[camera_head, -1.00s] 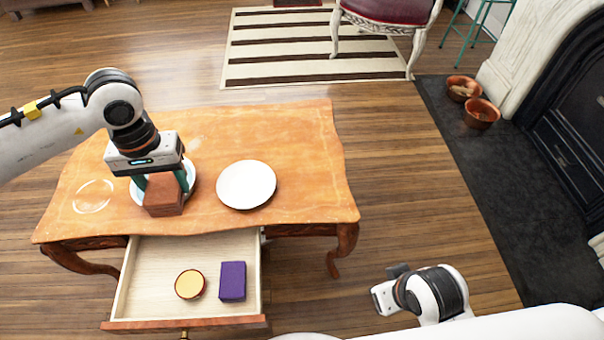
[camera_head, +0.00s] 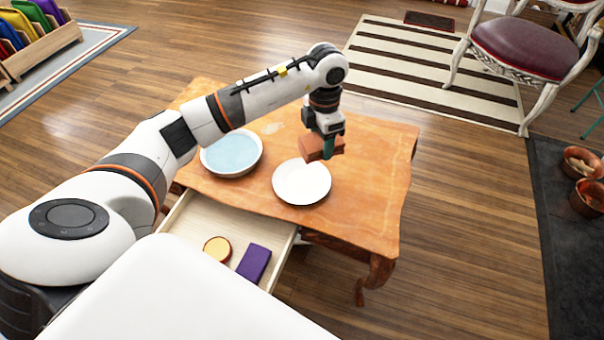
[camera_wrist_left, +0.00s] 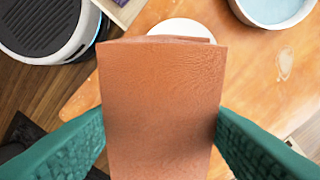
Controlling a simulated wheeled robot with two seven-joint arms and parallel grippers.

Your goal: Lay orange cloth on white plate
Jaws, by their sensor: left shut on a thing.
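The orange cloth (camera_head: 316,150) is a folded, brown-orange block. My left gripper (camera_head: 328,149) is shut on it and holds it over the table by the far right edge of the white plate (camera_head: 302,187). In the left wrist view the cloth (camera_wrist_left: 160,100) fills the middle between the teal fingers and hides much of what is below. A strip of the plate (camera_wrist_left: 180,27) shows beyond the cloth's top edge. The plate is round, flat and empty where seen. My right gripper is out of view.
A bowl of light blue content (camera_head: 232,172) stands left of the plate on the wooden table (camera_head: 385,165). The open drawer (camera_head: 283,243) holds a round yellow-topped item (camera_head: 217,249) and a purple block (camera_head: 254,263). The table's right side is clear.

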